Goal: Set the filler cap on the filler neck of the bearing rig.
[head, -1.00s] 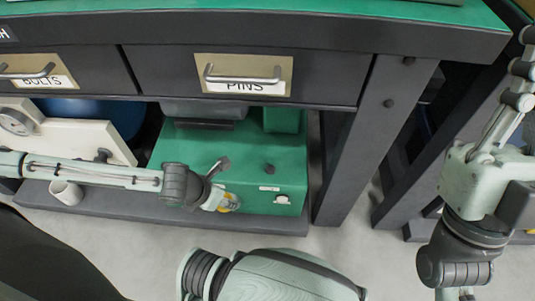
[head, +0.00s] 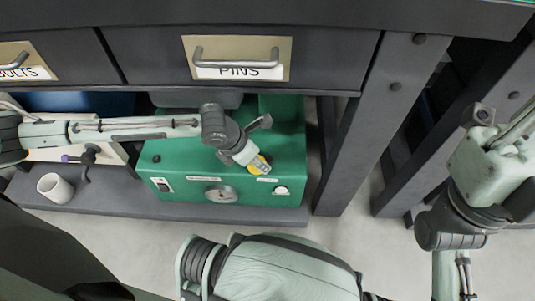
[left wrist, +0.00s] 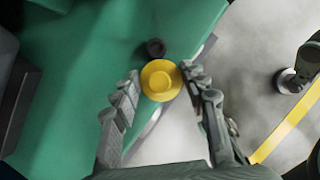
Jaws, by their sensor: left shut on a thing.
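The bearing rig is a green box (head: 190,172) on the low shelf under the bench. My left gripper (head: 256,164) is over the right part of its top, near the front edge. It is shut on the yellow filler cap (head: 262,166). In the left wrist view the round cap (left wrist: 160,80) sits between the fingertips of my left gripper (left wrist: 160,84). Just beyond the cap is a dark round stub (left wrist: 155,47) on the green top, apparently the filler neck. The cap appears apart from it; the height between them is unclear. My right gripper is out of view.
The drawer marked PINS (head: 237,62) and the bench frame overhang the rig. A bench leg (head: 365,130) stands to its right. The rig front bears a round dial (head: 220,193). A white cup (head: 55,188) stands on the shelf (head: 120,205) at left.

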